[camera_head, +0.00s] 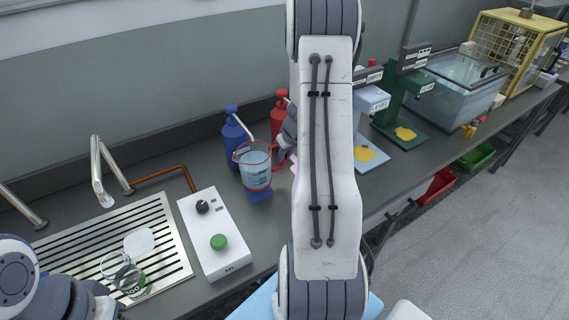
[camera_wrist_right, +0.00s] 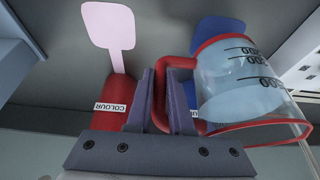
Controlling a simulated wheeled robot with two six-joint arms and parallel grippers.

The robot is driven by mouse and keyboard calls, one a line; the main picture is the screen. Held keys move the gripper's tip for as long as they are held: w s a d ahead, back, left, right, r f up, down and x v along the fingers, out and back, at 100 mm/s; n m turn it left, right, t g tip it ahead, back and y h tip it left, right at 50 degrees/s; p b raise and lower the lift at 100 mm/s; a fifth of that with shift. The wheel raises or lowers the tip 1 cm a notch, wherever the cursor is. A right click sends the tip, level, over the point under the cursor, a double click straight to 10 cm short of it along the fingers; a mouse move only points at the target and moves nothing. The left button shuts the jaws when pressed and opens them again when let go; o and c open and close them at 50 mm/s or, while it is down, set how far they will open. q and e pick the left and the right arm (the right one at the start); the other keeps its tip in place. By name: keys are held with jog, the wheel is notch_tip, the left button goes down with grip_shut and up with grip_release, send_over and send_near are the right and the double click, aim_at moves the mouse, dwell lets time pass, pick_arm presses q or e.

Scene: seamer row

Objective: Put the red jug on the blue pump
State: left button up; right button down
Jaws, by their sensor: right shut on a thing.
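The red jug (camera_head: 255,172) is a clear measuring jug with a red rim, red handle and pale blue contents. My right gripper (camera_wrist_right: 163,98) is shut on its handle; the jug (camera_wrist_right: 245,85) is at the right in the wrist view. In the head view the gripper (camera_head: 288,152) is partly hidden by my right arm. The blue pump (camera_head: 235,138) stands behind the jug. Its blue pad (camera_head: 259,194) shows below the jug; whether the jug touches it is unclear. The pad also shows in the wrist view (camera_wrist_right: 218,27). My left gripper is not visible.
A red pump (camera_head: 279,115) with a pink pad (camera_wrist_right: 109,28) stands beside the blue one. A white control box (camera_head: 214,235) and a draining grate (camera_head: 70,245) with a green-marked clear vessel (camera_head: 128,282) are left. Blue and green stands (camera_head: 369,105) are right.

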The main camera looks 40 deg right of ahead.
aim_at(284, 165)
jog(key=shift+f+b, duration=0.7)
jog(key=shift+f, duration=1.2)
jog(key=shift+f, duration=0.1)
jog(key=c, duration=0.8)
grip_release()
